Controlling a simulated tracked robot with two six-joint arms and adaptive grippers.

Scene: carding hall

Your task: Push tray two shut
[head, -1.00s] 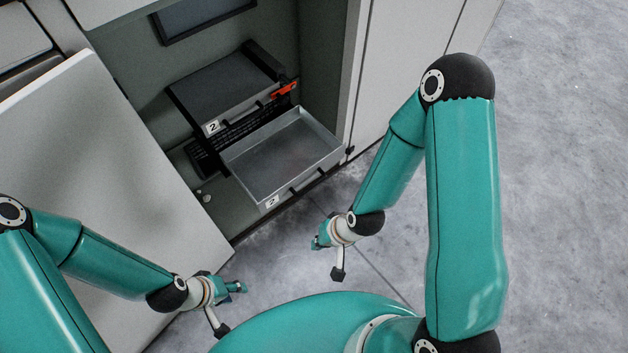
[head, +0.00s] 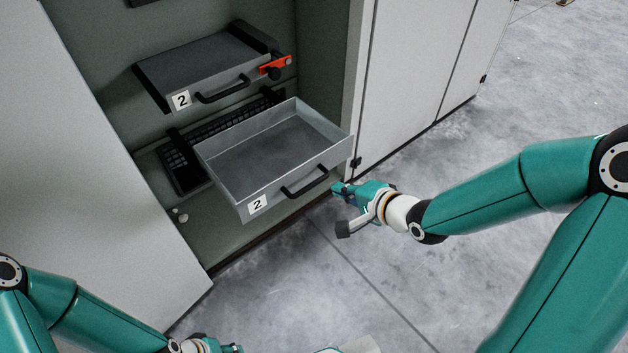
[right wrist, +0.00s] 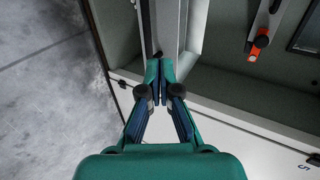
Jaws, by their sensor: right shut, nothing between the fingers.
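The lower tray (head: 222,187) is a shallow grey open box, pulled out of the cabinet and empty. Its front has a black handle (head: 305,183) and a label that reads 2. An upper, dark-topped tray unit (head: 160,83) also has a label that reads 2, a black handle and a red latch (head: 276,67). My right gripper (head: 338,188) is shut and empty, just off the lower tray's front right corner. In the right wrist view its fingertips (right wrist: 158,70) are close to a grey tray wall (right wrist: 168,25); contact cannot be told. My left gripper (head: 236,349) is partly cut off at the bottom edge.
A white open door panel (head: 110,190) stands left of the trays. White cabinet doors (head: 415,70) stand to the right, with the cabinet's side post (head: 350,80) close to the lower tray. A black slotted grille (head: 185,165) lies behind it.

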